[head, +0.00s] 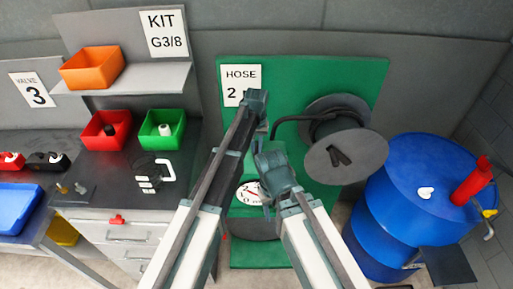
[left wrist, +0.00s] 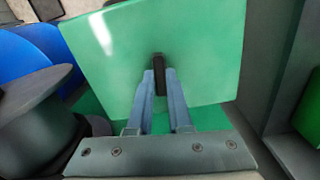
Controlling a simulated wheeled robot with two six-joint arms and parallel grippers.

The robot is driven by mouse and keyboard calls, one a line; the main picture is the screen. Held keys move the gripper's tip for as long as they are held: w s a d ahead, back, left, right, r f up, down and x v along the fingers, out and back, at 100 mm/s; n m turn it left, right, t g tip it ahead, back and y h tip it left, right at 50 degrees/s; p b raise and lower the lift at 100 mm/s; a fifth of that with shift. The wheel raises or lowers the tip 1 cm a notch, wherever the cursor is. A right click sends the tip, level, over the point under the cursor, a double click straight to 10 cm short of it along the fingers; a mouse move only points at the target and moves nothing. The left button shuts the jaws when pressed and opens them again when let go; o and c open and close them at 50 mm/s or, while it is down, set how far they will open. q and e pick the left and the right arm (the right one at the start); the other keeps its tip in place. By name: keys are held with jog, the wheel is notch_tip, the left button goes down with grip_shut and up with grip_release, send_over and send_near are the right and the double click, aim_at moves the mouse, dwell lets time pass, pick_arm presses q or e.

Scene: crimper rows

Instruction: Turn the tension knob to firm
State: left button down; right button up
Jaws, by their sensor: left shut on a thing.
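My left gripper (head: 256,102) is up against the green board (head: 360,75), just below the HOSE 2 sign (head: 240,84). In the left wrist view its two fingers (left wrist: 162,88) are closed on a small dark upright piece in front of the green surface. This piece looks like the tension knob (left wrist: 159,62); the head view hides it behind the gripper. No firm mark can be read. My right gripper (head: 270,158) is lower, in front of the board. Its fingers cannot be made out. A white round dial with red marks (head: 247,193) is partly hidden by the right arm.
A dark hose reel (head: 346,158) sticks out right of the grippers and shows at left in the wrist view. A blue drum (head: 400,185) with a red cylinder (head: 472,182) stands farther right. A dark bench (head: 110,190) with red and green bins is at left.

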pick_arm(q)
jog(key=m, duration=0.4)
jog(key=shift+m, duration=0.3)
jog(key=m, duration=0.3)
jog(key=shift+m, duration=0.4)
jog(key=m, duration=0.4)
jog(key=shift+m, duration=2)
jog(key=c, duration=0.8)
grip_release()
jog(key=shift+c, duration=0.2)
jog(key=shift+r, duration=0.1)
